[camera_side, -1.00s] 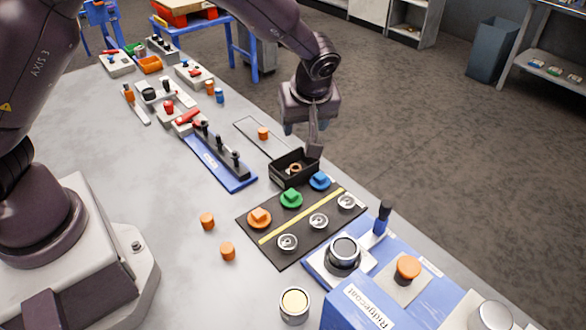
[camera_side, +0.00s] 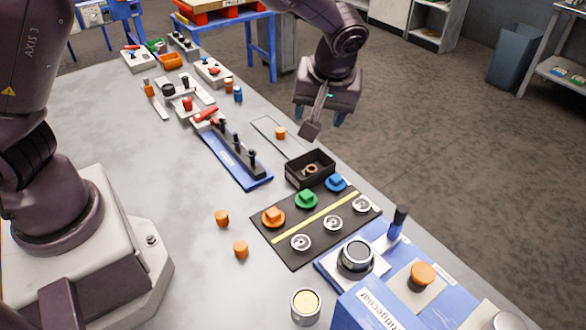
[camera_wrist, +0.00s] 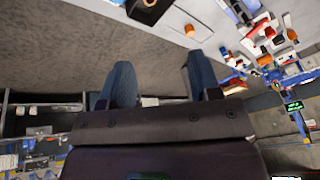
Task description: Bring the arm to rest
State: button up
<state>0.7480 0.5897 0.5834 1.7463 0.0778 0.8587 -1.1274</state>
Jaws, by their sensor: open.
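My gripper (camera_side: 319,117) hangs in the air above the far right edge of the table (camera_side: 190,235) in the side view. Its dark blue fingers stand apart with nothing between them. In the wrist view my gripper (camera_wrist: 161,78) also shows two fingers spread wide and empty, with floor and shelving behind. The black box (camera_side: 310,180) with an orange-brown ring inside sits on the table, below and apart from my gripper. A grey bracket-like part hangs beside the fingers.
A black mat (camera_side: 290,258) with coloured knobs and round metal pieces lies in front of the box. A blue rail (camera_side: 228,158) with black handles is to its left. Two orange cylinders (camera_side: 222,218) stand loose. A blue console fills the near right. Air around my gripper is clear.

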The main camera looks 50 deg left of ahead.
jog(key=s+a+r+m+t+h, duration=0.2)
jog(key=s+r, duration=0.5)
jog(key=s, duration=0.4)
jog(key=s+a+r+m+t+h, duration=0.2)
jog(key=s+a+r+m, duration=0.2)
jog(key=s+r+m, duration=0.3)
jog(key=shift+s+a+r, duration=0.2)
jog(key=shift+s+a, duration=0.15)
jog(key=shift+s, duration=1.9)
